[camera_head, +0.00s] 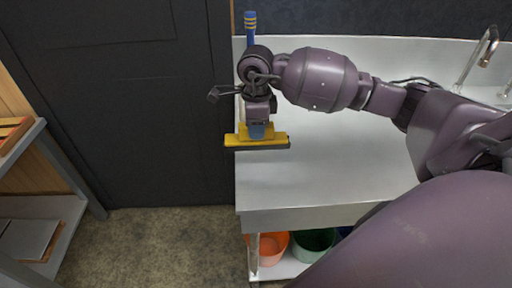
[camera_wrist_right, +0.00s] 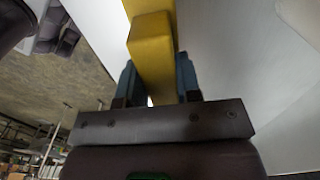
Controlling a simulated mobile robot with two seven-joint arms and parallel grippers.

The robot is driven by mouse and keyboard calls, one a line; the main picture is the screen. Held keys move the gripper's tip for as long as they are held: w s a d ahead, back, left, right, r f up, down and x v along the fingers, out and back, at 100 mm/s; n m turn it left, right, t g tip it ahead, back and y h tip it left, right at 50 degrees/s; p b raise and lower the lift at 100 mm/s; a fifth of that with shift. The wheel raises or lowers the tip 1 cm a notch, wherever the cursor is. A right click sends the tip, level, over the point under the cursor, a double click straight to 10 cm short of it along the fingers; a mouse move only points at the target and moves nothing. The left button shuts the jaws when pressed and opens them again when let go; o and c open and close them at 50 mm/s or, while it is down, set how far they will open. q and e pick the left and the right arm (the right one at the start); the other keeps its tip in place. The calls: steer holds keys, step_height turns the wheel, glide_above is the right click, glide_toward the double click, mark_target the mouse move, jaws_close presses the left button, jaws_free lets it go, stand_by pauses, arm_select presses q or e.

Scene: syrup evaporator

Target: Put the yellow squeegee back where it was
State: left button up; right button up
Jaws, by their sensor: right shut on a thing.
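The yellow squeegee (camera_head: 257,142) is at the left end of the steel counter, its wide yellow head level in the head view. My right gripper (camera_head: 257,130) is shut on its yellow part, which also shows between the blue fingers in the right wrist view (camera_wrist_right: 152,55). A blue shaft with yellow bands (camera_head: 250,27) rises behind my right wrist. My wrist hides whether it joins the squeegee. I cannot tell whether the head touches the counter. My left gripper is not in view.
The steel counter (camera_head: 310,170) is bare around the squeegee, with a tap (camera_head: 480,50) at the far right. An orange bucket (camera_head: 268,247) and a green bucket (camera_head: 314,243) stand on the shelf beneath. A dark door (camera_head: 120,110) and a grey rack (camera_head: 65,165) are at left.

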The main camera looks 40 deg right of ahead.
step_height(320, 180, down, 3)
steer(key=shift+f, duration=2.15)
steer(key=shift+f, duration=0.2)
steer(key=o, duration=0.9)
steer(key=shift+r, duration=0.1)
